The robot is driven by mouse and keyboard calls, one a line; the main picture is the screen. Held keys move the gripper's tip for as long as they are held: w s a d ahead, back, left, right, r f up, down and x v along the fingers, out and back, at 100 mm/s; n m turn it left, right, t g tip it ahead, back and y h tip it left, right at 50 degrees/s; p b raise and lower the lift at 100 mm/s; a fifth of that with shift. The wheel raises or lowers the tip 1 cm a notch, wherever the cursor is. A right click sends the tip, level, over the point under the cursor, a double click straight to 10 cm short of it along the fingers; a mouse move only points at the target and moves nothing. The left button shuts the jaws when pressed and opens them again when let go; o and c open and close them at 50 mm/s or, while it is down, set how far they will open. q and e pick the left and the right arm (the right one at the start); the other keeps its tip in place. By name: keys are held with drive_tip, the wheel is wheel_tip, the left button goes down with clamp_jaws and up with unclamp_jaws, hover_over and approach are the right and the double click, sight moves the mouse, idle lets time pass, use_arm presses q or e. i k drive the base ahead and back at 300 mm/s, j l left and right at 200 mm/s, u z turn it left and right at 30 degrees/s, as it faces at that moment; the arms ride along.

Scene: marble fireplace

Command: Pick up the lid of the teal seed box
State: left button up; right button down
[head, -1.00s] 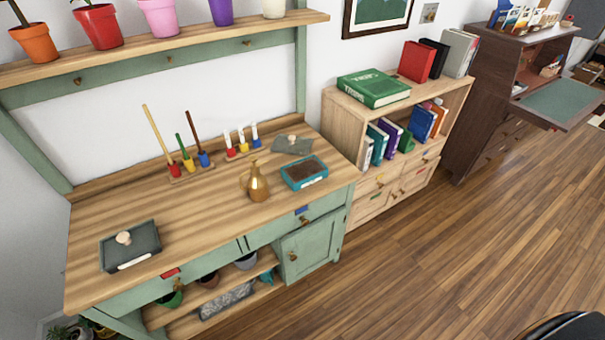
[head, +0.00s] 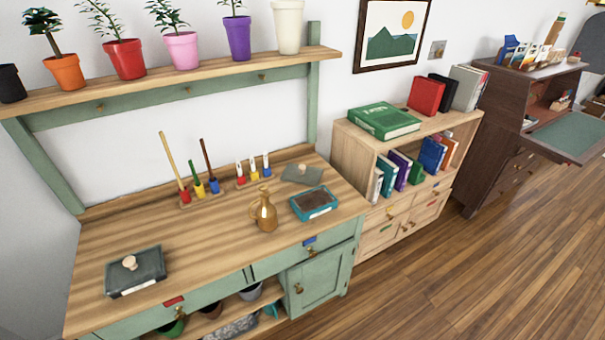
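The teal seed box (head: 314,205) stands open on the right part of the wooden bench top, with dark brown contents showing. A flat grey lid (head: 301,175) lies on the bench just behind it, apart from the box; its knob is hard to make out. A second, dark grey box (head: 136,272) stands at the front left of the bench, with a lid and a pale round knob on top. Neither of my grippers is in view.
A brass watering jug (head: 265,212) stands just left of the teal box. Racks of coloured-handled tools (head: 200,190) stand behind it. The bench top (head: 190,240) is clear between jug and grey box. A shelf of potted plants (head: 180,85) overhangs the back.

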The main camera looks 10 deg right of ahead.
sight(294, 173)
drive_tip(key=i+l+u, duration=0.15)
drive_tip(key=l, duration=0.2)
drive_tip(key=i+l+u, duration=0.15)
drive_tip(key=l, duration=0.25)
drive_tip(key=i+l+u, duration=0.15)
drive_tip(key=l, duration=0.3)
drive_tip(key=i+l+u, duration=0.15)
drive_tip(key=l, duration=0.25)
